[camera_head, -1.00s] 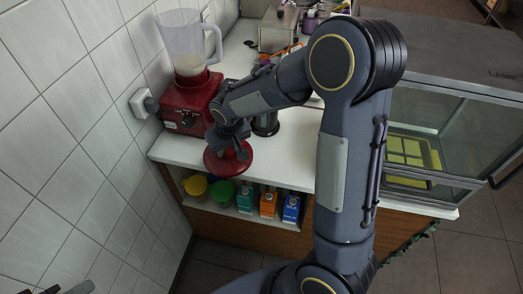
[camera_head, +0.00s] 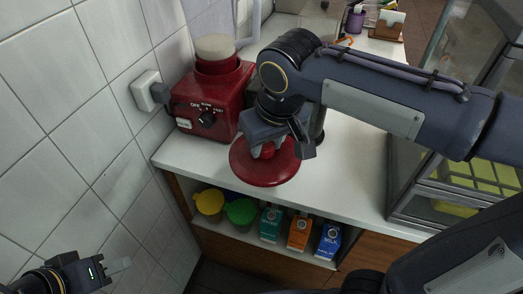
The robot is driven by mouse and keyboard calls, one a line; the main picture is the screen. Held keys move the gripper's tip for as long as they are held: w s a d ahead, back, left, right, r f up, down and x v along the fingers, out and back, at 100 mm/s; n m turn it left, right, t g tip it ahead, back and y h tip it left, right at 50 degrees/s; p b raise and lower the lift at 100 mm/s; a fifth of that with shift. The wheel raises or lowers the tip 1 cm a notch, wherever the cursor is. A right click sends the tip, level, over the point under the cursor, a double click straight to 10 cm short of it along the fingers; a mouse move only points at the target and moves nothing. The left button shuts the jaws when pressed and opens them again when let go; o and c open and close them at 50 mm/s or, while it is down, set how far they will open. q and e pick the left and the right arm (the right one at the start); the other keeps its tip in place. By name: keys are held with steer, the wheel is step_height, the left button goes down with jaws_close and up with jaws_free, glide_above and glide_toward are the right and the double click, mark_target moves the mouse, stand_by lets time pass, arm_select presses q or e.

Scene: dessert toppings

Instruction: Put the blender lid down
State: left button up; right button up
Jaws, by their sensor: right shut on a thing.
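The red blender lid (camera_head: 246,166) is a round disc with a raised knob. My right gripper (camera_head: 266,150) is shut on that knob from above. The lid is level or nearly so, over the white counter just behind its front edge. I cannot tell whether it touches the counter.
The white counter (camera_head: 350,165) has free room right of the lid. A glass case (camera_head: 440,160) bounds it at right. A shelf below holds yellow (camera_head: 208,203) and green (camera_head: 240,212) tubs and several cartons (camera_head: 299,230). The tiled wall (camera_head: 70,130) is close at left.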

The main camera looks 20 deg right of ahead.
steer(key=shift+w+d+f+b, duration=0.2)
steer(key=shift+w+f, duration=1.1)
steer(key=shift+f, duration=0.45)
steer(key=shift+w+d+f+b, duration=0.1)
steer(key=shift+w+d+f, duration=0.1)
steer(key=shift+w+f, duration=1.35)
steer(key=shift+w+d+f+b, duration=0.2)
steer(key=shift+w+f, duration=0.9)
steer(key=shift+f, duration=0.8)
steer(key=shift+f, duration=0.1)
steer(key=shift+f, duration=0.15)
steer(key=o, duration=1.1)
steer(key=shift+c, duration=0.2)
